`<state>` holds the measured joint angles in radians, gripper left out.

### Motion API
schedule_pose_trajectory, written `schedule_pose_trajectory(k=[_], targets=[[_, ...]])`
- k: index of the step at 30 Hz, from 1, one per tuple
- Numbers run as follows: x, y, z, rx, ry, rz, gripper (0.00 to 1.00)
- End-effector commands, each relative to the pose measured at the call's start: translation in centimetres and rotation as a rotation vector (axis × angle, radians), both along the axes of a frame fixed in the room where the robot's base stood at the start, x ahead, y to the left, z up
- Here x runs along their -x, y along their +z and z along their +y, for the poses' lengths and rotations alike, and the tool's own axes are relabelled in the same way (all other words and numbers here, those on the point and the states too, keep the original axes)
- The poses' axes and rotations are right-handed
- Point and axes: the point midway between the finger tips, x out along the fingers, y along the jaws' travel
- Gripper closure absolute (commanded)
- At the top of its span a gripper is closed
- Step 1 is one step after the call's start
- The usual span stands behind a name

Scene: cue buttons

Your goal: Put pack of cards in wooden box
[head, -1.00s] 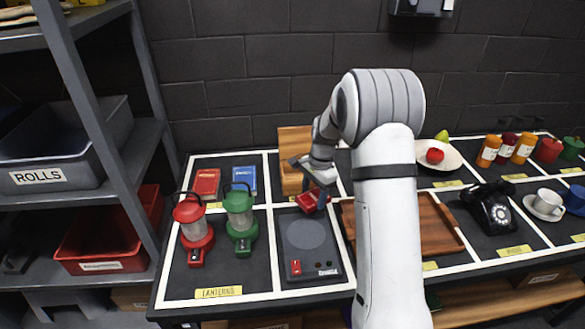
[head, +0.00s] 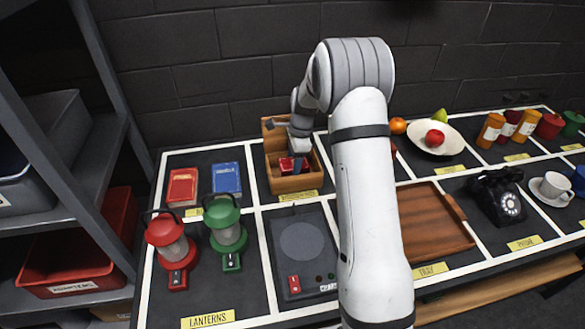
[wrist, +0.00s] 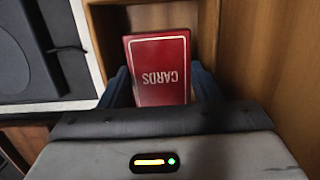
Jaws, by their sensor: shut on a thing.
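The pack of cards (wrist: 158,70) is red with a pale border and the word CARDS, seen upside down in the wrist view. My gripper (head: 293,165) is shut on it; the fingers show at both sides of the pack in the wrist view (wrist: 160,88). In the head view the red pack (head: 288,163) is partly hidden by my gripper. The wooden box (head: 291,184) stands open at the back of the table, with a taller back wall. My gripper holds the pack within the box's opening. I cannot tell whether the pack touches the box floor.
Red (head: 182,187) and blue (head: 227,178) boxes lie left of the wooden box. Red (head: 170,245) and green (head: 226,235) lanterns stand in front of them. A dark device with a round pad (head: 303,245) is in front of the box. A wooden tray (head: 434,228) lies right.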

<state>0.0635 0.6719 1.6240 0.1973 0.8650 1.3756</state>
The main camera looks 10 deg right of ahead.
Motion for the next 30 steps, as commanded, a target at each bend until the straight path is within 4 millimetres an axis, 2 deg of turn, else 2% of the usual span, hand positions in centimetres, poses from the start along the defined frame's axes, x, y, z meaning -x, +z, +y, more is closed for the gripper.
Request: schedule_pose_trajectory(k=[8, 19, 20, 21, 23, 30], targets=[[0.1, -3.4, 0.0, 0.0, -0.001, 0.002, 0.66], [0.0, -4.0, 0.0, 0.0, 0.0, 0.0, 0.66], [0.0, -3.9, 0.0, 0.0, 0.0, 0.0, 0.4], [0.0, -3.9, 0.0, 0.0, 0.0, 0.0, 0.37], [0.0, -3.9, 0.0, 0.0, 0.0, 0.0, 0.33], [0.0, -3.6, 0.0, 0.0, 0.0, 0.0, 0.33]])
